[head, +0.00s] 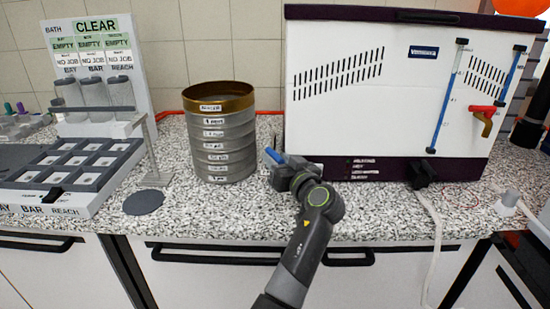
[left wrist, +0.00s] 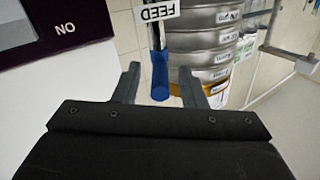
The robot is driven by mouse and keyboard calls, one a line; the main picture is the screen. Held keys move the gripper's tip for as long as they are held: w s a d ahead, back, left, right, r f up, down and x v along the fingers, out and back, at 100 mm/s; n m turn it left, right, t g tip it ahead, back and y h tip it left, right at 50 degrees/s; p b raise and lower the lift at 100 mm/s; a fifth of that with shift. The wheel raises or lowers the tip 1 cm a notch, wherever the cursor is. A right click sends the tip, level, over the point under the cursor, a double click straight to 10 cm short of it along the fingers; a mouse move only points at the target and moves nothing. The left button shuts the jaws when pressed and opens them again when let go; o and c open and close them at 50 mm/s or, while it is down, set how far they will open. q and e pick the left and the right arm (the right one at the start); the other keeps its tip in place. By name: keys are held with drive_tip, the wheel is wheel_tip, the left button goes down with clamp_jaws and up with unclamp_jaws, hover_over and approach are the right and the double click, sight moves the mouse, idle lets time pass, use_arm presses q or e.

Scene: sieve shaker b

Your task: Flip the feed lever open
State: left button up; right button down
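The feed lever has a blue handle (left wrist: 160,76) below a white FEED label (left wrist: 158,10) in the left wrist view. In the head view the blue handle (head: 272,155) shows at the tip of my left gripper, between the sieve stack and the white machine. My left gripper (left wrist: 159,72) is open, with one finger on each side of the handle. Gaps show between handle and fingers, so it does not look gripped. The lever's base is hidden in the head view by the gripper and machine. My right gripper is not in view.
A sieve stack (head: 222,150) stands left of my left gripper. The white machine (head: 380,85) is close on the right, with a red-handled tap (head: 483,120). A tray rack (head: 75,170) with a CLEAR sign stands at left. A grey disc (head: 143,202) lies on the speckled counter.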

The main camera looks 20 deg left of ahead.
use_arm(q)
drive_tip(key=shift+d, duration=0.1)
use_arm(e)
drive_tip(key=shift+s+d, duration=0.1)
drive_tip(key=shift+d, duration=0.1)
use_arm(q)
clamp_jaws()
drive_tip(key=shift+s, duration=0.15)
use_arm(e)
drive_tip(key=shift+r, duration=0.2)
use_arm(q)
drive_tip(key=m+t+h+p, duration=0.1)
drive_tip(key=h+p, duration=0.1)
drive_tip(key=a+m+t+h+p, duration=0.1)
drive_tip(key=m, duration=0.1)
drive_tip(key=s+m+t+h+p, duration=0.1)
drive_tip(key=h+p, duration=0.1)
drive_tip(key=shift+a+r+t+h+p, duration=0.3)
drive_tip(key=shift+a+t, duration=0.1)
drive_tip(key=shift+a+f+m+t+h+p, duration=0.15)
drive_tip(key=shift+m+t+h+p, duration=0.1)
drive_tip(key=shift+m+h+p, duration=0.35)
drive_tip(key=shift+a+f+m+t+h+p, duration=0.1)
drive_tip(key=shift+m+t+h+p, duration=0.25)
drive_tip(key=shift+h+p, duration=0.4)
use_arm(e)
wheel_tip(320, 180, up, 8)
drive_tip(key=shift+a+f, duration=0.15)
